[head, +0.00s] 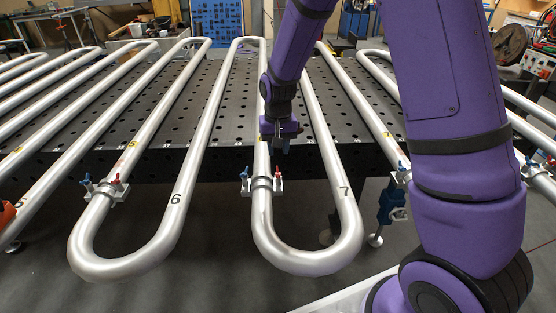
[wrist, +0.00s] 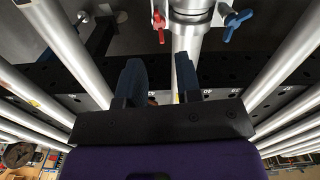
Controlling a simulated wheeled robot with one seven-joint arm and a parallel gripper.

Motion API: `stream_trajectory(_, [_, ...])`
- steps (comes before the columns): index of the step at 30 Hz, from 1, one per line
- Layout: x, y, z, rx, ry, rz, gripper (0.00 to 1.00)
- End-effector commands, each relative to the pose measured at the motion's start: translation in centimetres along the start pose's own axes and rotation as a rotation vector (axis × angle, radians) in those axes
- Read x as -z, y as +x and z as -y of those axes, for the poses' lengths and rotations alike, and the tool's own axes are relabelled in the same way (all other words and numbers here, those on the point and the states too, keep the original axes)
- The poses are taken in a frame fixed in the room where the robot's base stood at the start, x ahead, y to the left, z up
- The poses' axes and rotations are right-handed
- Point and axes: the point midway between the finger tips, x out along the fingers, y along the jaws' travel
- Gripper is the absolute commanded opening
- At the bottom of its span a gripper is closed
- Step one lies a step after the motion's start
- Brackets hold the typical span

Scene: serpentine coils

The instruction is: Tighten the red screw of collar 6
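The U-bend marked 6 (head: 176,198) carries a collar (head: 105,188) on its left leg, with a blue screw (head: 86,183) at left and a red screw (head: 117,180) at right. The bend marked 7 (head: 345,190) has a similar collar (head: 262,183) with blue and red screws. My gripper (head: 283,148) is above and behind this second collar, clear of both collars. In the wrist view its blue fingers (wrist: 160,80) are apart and empty. That view shows a collar (wrist: 190,14), its red screw (wrist: 158,26) left and blue screw (wrist: 237,24) right.
Parallel silver pipes run over a black perforated table (head: 225,125) and bend down past its front edge. Another collar with a blue screw (head: 403,176) is partly hidden by my arm. The floor (head: 200,285) in front is open.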

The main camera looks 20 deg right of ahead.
Motion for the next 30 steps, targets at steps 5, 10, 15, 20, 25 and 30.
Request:
stream_trajectory(5, [0.1, -2.5, 0.0, 0.001, 0.001, -0.003, 0.32])
stream_trajectory(10, [0.0, -3.5, 0.0, 0.000, 0.001, -0.001, 0.32])
stream_trajectory(15, [0.0, -3.6, 0.0, 0.000, 0.001, 0.000, 0.32])
stream_trajectory(20, [0.0, -3.6, 0.0, 0.000, 0.000, 0.000, 0.32])
stream_trajectory(25, [0.0, -3.7, -0.1, 0.001, 0.000, -0.002, 0.32])
stream_trajectory(30, [-0.8, -6.2, -0.7, 0.013, -0.008, -0.026, 0.32])
